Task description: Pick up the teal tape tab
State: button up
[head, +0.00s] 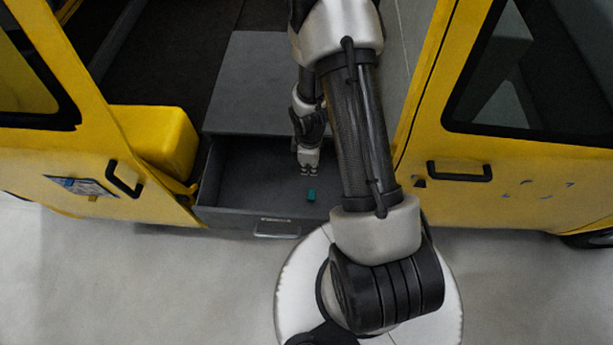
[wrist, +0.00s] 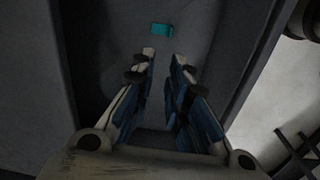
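The teal tape tab (head: 311,195) is a small teal block lying on the floor of an open grey drawer (head: 240,185), towards its front. In the wrist view the tab (wrist: 161,30) lies just beyond my fingertips, near the top of the picture. My gripper (head: 306,173) hangs over the drawer, a little behind the tab. In the wrist view my gripper (wrist: 166,56) has its two fingers apart with a gap between them, and nothing is held. The tab is not between the fingers. The fingers' height above the drawer floor is hard to judge.
The drawer's front has a metal handle (head: 277,230). A yellow box-like part (head: 155,138) stands to the left of the drawer, and a yellow door panel (head: 500,185) is on the right. The rest of the drawer floor looks empty.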

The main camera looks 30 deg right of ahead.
notch_tip(320, 180, down, 4)
jog(key=s, duration=0.2)
jog(key=b, duration=1.2)
send_over(310, 198)
jog(key=shift+n, duration=0.4)
jog(key=f, duration=1.2)
jog(key=shift+s+f, duration=0.1)
jog(key=shift+s, duration=0.25)
jog(key=f+b, duration=0.2)
jog(key=f, duration=0.1)
jog(key=f+b, duration=0.2)
jog(key=shift+w+a+f, duration=0.1)
jog(key=shift+w+f, duration=0.05)
jog(key=shift+w, duration=0.15)
grip_shut()
